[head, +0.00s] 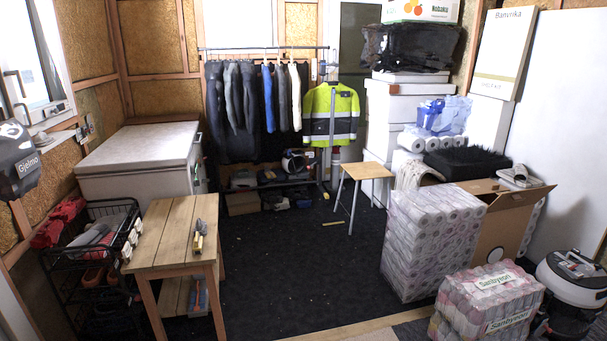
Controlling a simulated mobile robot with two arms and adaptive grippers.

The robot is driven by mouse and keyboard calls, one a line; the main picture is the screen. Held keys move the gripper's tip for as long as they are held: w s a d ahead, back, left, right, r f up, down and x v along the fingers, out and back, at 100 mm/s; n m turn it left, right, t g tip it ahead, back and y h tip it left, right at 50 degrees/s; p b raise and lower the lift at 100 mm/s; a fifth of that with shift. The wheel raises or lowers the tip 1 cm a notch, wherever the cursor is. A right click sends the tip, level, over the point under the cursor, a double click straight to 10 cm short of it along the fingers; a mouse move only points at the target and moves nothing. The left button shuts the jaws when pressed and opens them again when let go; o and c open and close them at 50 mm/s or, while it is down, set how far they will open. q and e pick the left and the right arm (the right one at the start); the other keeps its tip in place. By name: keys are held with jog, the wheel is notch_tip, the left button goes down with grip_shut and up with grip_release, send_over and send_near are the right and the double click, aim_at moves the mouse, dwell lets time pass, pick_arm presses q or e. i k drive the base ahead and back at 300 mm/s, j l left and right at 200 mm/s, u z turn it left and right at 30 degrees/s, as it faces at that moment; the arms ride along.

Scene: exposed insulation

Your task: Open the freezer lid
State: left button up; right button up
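A white chest freezer (155,177) stands against the left wall in the head view. Its flat lid (140,147) is down, lying level on the body. A wooden table stands in front of the freezer and hides part of its lower front. Neither of my grippers shows in this view.
The wooden table (178,230) has a small tool on top. A black wire rack (95,250) stands left of it. A stool (362,173), toilet paper packs (432,243) and boxes fill the right. Dark floor (290,260) in the middle is mostly clear.

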aim_at(169, 145)
jog(key=i, duration=2.2)
jog(key=i+l+u, duration=0.1)
jog(key=i+u, duration=0.3)
jog(key=i+l+u, duration=0.4)
jog(key=i, duration=0.2)
jog(key=i+l+u, duration=0.9)
jog(key=u, duration=0.35)
jog(key=i+l+u, duration=0.5)
jog(key=l, duration=0.25)
jog(key=l+u, duration=0.25)
jog(key=i+l, duration=0.05)
jog(key=l, duration=0.05)
